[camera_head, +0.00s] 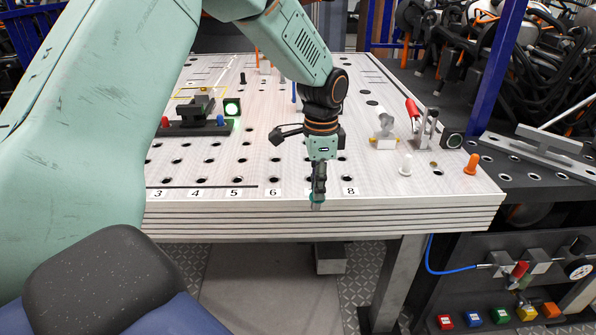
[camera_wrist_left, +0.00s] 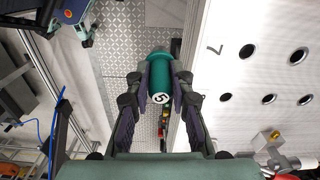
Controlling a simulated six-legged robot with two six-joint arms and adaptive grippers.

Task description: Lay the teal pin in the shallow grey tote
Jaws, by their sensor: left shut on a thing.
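My left gripper (camera_head: 317,199) hangs fingers down at the front edge of the perforated bench, by the labels 6 and 8. In the left wrist view, the left gripper (camera_wrist_left: 160,86) is shut on the teal pin (camera_wrist_left: 159,66), with one finger on each side. The pin has a wider collar and a pale end marked 5. In that view the pin shows over the floor gap beside the bench edge. In the head view, the fingers mostly hide it. I cannot make out a shallow grey tote in either view. My right gripper is not in view.
The perforated bench (camera_head: 230,178) carries a dark fixture with a green lamp (camera_head: 232,108), a red-handled clamp (camera_head: 413,108), a white peg (camera_head: 405,166) and an orange peg (camera_head: 472,164). A grey block (camera_head: 330,258) shows below the bench. A dark side table (camera_head: 530,180) adjoins at right.

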